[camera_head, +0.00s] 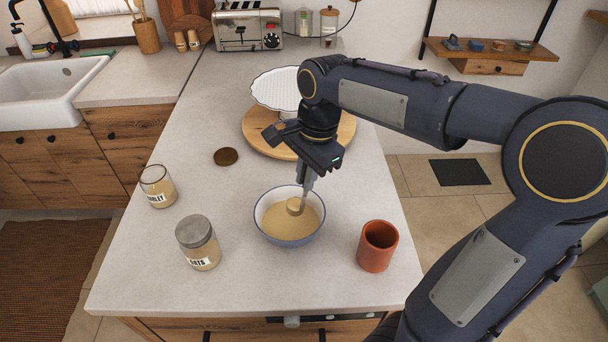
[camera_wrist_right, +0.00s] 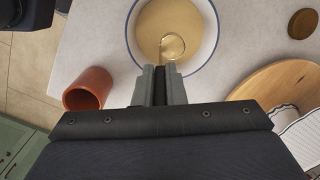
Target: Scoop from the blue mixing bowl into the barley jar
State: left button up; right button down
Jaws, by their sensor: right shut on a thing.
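The blue mixing bowl (camera_head: 289,240) stands on the counter, with tan contents inside; it also shows in the right wrist view (camera_wrist_right: 211,62). My right gripper (camera_head: 306,190) is above the bowl, shut on a scoop (camera_head: 295,206). The scoop's round head is at the tan contents; in the right wrist view the scoop (camera_wrist_right: 173,46) shows ahead of the fingers (camera_wrist_right: 160,88). The barley jar (camera_head: 158,187) stands open at the left of the counter, partly filled with tan contents. My left gripper is not in view.
A lidded oats jar (camera_head: 198,243) stands between the barley jar and the bowl, nearer the front. A terracotta cup (camera_head: 377,247) is right of the bowl. A brown lid (camera_head: 226,156) lies farther back. A round wooden board (camera_head: 345,130) holds a white fluted dish (camera_head: 276,90).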

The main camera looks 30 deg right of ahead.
jog(key=shift+s+d+r+p, duration=0.1)
jog(key=shift+r+p, duration=2.8)
jog(key=shift+r, duration=0.6)
jog(key=shift+f, duration=0.1)
